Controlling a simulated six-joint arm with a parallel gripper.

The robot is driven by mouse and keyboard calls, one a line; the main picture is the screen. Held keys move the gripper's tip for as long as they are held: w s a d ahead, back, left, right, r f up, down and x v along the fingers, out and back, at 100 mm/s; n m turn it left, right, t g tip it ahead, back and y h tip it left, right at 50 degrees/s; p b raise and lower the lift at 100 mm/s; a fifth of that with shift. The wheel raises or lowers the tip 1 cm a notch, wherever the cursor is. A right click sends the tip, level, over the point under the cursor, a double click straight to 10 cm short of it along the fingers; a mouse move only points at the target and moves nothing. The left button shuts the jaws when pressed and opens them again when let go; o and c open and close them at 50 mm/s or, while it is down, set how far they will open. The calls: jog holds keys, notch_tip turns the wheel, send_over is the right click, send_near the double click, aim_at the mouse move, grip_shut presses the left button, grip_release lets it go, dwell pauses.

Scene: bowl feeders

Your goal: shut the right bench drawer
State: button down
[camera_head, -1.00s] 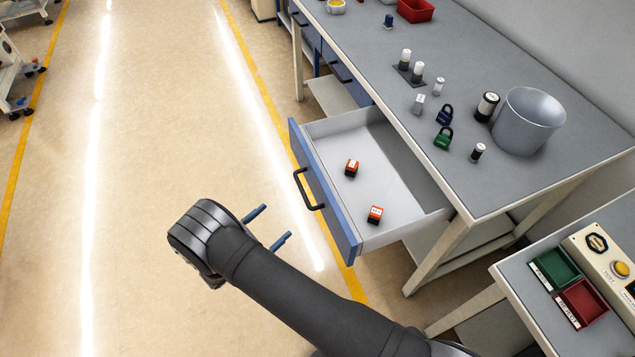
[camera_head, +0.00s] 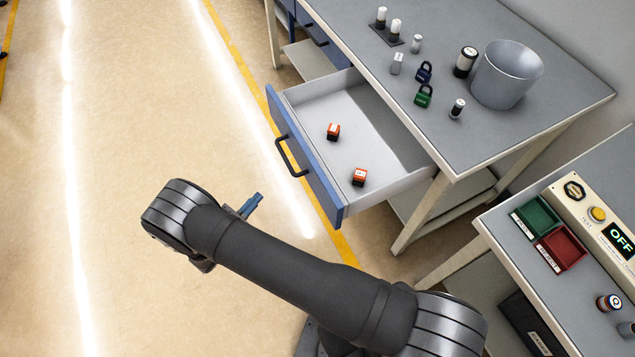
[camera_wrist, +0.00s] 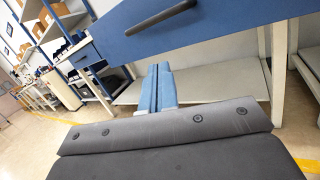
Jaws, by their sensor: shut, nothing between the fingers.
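The right bench drawer (camera_head: 330,189) is pulled well out of the bench and has a blue front with a dark bar handle (camera_head: 290,157).
A side table at right holds green (camera_head: 536,217) and red trays (camera_head: 562,249). Floor at left is clear.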

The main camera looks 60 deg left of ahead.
aim_at(392, 166)
jog(key=w+d+r+m+g+y, duration=0.1)
jog(key=d+r+m+g+y, duration=0.15)
jog(key=d+m, duration=0.4)
jog(key=w+d+r+m+g+y, duration=0.25)
jog(key=d+m, duration=0.25)
jog(key=d, duration=0.3)
jog(key=shift+g, duration=0.4)
jog(key=shift+w+d+f+x, duration=0.15)
jog(key=shift+w+d+x, duration=0.15)
jog(key=shift+x, duration=1.75)
jog(key=shift+w+d+f+x, duration=0.1)
jog(key=shift+w+d+x, duration=0.2)
jog(key=shift+x, duration=1.75)
jog(key=shift+w+d+f+x, duration=0.15)
jog(key=shift+w+d+x, duration=0.15)
jog(key=shift+x, duration=1.75)
jog(key=w, duration=2.8)
jog(key=shift+w, duration=0.15)
